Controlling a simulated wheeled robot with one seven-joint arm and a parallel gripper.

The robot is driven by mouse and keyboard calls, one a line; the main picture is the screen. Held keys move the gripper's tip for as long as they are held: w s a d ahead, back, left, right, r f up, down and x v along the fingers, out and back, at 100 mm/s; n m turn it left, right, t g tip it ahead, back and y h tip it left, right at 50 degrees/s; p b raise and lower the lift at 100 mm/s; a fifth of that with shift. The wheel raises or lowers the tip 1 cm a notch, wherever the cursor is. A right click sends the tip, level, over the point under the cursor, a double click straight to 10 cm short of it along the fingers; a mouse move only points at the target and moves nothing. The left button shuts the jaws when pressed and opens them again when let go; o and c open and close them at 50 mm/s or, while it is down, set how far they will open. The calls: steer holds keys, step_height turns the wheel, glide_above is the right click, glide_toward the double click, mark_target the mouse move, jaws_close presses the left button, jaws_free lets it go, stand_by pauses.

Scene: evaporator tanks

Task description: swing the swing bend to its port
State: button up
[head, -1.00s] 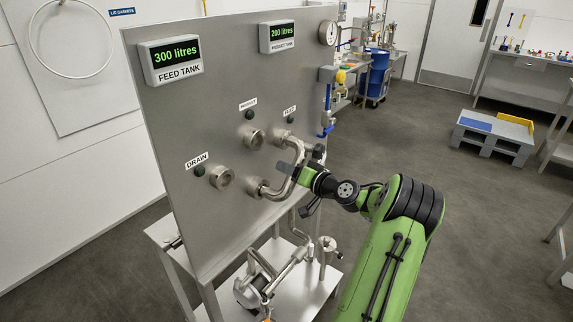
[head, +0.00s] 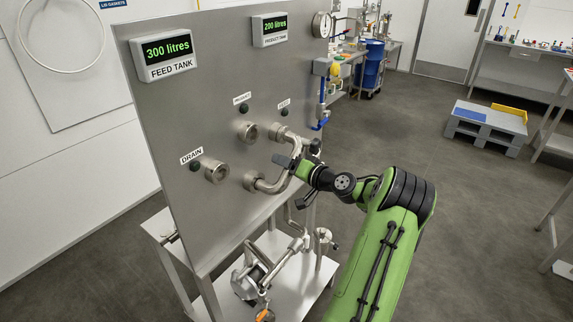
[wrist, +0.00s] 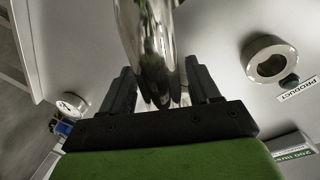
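The swing bend (head: 270,186) is a shiny curved steel pipe on the front of the steel panel. Its lower end is at a collar (head: 251,180) low on the panel, and its upper end reaches up to the fitting (head: 277,132) below the FEED label. Whether that end is seated cannot be told. The PRODUCT port (head: 247,131) and the DRAIN port (head: 215,171) are open round collars. My gripper (head: 290,163) is at the bend's outer run.
The panel (head: 215,90) carries the FEED TANK display (head: 167,48) and PRODUCT TANK display (head: 275,27). Below are a pump (head: 247,284) and pipework on a white stand. A grey pallet (head: 485,128) stands at right. The floor between is clear.

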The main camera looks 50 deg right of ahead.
steer(key=s+r, duration=0.2)
steer(key=s, duration=1.3)
steer(key=shift+s+a+r+b, duration=0.2)
steer(key=shift+s+a+b, duration=0.1)
steer(key=shift+a, duration=0.15)
steer(key=shift+w, duration=0.1)
